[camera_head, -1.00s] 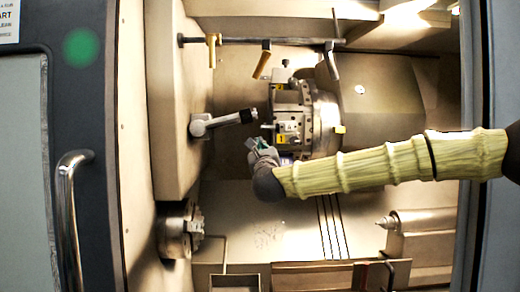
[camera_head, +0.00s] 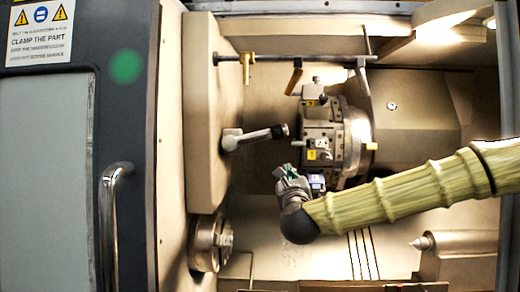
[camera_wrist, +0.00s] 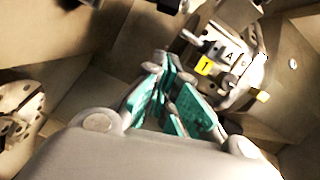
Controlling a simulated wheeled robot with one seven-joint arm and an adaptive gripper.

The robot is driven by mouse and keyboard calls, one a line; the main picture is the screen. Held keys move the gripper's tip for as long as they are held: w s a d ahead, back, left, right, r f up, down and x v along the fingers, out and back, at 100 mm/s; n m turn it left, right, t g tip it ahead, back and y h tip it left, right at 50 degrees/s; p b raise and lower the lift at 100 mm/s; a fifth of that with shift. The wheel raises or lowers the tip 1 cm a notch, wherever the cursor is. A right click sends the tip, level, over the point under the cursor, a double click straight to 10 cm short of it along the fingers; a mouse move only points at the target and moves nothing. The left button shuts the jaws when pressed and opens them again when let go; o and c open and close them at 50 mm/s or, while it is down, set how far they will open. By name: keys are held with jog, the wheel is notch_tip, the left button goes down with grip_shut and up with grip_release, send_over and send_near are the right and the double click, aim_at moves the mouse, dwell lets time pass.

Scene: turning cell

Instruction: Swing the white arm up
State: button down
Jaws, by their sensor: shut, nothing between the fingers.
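The white arm (camera_head: 255,135) is a short, pale grey-white bar with a black end block. It is mounted on the beige panel at the left and points right, almost level with a slight upward tilt. My gripper (camera_head: 281,173) is below the arm's black end, apart from it, with its fingers pointing up and left. In the wrist view my gripper (camera_wrist: 168,70) shows green-padded fingers close together at the tips, with nothing between them. A pale and black piece at the top edge of the wrist view is cut off, so I cannot tell if it is the arm.
The tool turret (camera_head: 322,140) stands close to the right of my gripper, also large in the wrist view (camera_wrist: 222,65). A chuck (camera_head: 210,243) is at the lower left. A rail with hanging handles (camera_head: 295,78) crosses above. A tailstock (camera_head: 455,250) is at lower right.

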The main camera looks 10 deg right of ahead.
jog(key=w+d+r+p, duration=0.1)
jog(key=w+r+p, duration=0.5)
jog(key=w, duration=0.3)
jog(key=shift+w+d, duration=0.25)
jog(key=shift+w, duration=0.1)
dwell(0.4)
jog(key=shift+a+r, duration=0.1)
jog(key=shift+r, duration=0.1)
